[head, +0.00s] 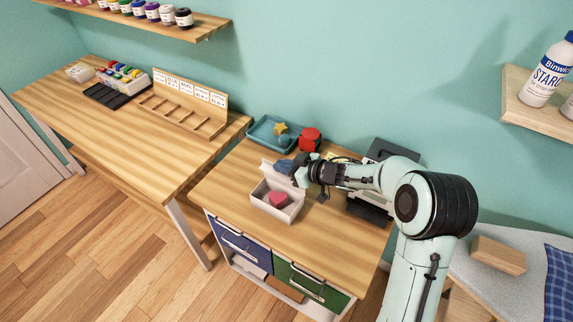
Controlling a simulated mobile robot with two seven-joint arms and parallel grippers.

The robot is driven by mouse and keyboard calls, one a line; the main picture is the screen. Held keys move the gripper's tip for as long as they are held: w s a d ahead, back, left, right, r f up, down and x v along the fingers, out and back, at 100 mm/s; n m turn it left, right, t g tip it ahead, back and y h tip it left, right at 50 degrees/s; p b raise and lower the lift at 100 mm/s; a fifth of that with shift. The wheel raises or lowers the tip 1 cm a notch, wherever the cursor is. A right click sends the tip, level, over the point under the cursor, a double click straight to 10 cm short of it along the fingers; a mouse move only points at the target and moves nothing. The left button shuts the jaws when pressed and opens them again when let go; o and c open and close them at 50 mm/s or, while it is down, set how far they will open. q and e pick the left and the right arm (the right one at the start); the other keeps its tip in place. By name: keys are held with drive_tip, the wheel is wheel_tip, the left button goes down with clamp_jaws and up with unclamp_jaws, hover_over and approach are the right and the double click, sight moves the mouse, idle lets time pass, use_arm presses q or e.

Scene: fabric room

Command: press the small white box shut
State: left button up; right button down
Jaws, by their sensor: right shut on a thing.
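The small white box (277,208) stands on the near wooden desk, in the middle of the head view. Its lid is raised at the back, and a red-pink item (278,199) lies inside. My right gripper (299,169) is at the right end of the raised lid and looks shut on it; the fingertips are small and partly hidden. A dark blue thing (284,166) shows by the lid's top edge, just left of the gripper. My left gripper is not in view.
Behind the box are a teal tray (261,133) with a yellow star and a red object (310,138). A dark machine (378,150) stands behind my right arm. Desk in front of the box is clear. A long table (150,150) with a wooden rack is at left.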

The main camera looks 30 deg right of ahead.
drive_tip(key=shift+s+a, duration=0.1)
drive_tip(key=shift+a, duration=0.2)
drive_tip(key=c, duration=1.3)
unclamp_jaws()
drive_tip(key=shift+c, duration=0.2)
drive_tip(key=v, duration=1.3)
drive_tip(key=shift+s+d+p, duration=0.15)
drive_tip(key=shift+s+p, duration=0.05)
drive_tip(key=shift+p, duration=0.25)
